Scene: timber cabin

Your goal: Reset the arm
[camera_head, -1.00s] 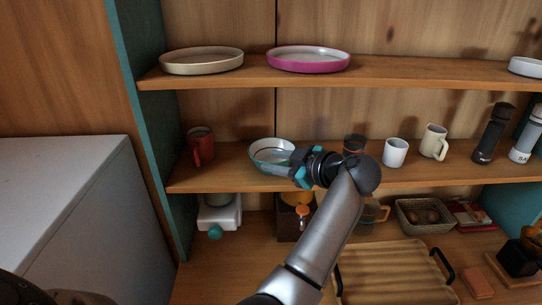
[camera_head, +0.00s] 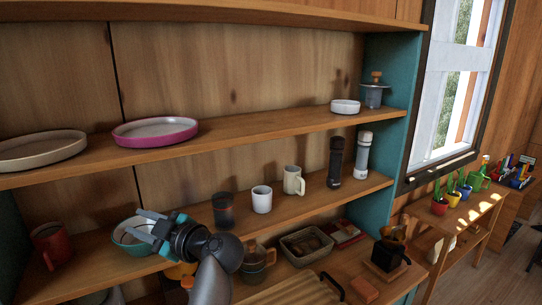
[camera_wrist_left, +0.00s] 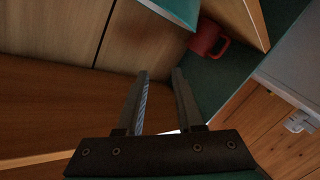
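My left gripper (camera_head: 142,226) reaches up from the bottom of the head view to the middle shelf. It overlaps a teal and white bowl (camera_head: 124,244) there, and I cannot tell from this view whether they touch. In the left wrist view, the two fingers of my left gripper (camera_wrist_left: 162,76) stand apart with nothing between them. My right gripper is not in view.
A red mug (camera_head: 52,244) stands left of the bowl. A dark cup (camera_head: 223,210), a white mug (camera_head: 262,199) and a cream mug (camera_head: 293,180) stand to its right. A pink plate (camera_head: 155,132) is on the shelf above. A wooden tray (camera_head: 300,293) lies below.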

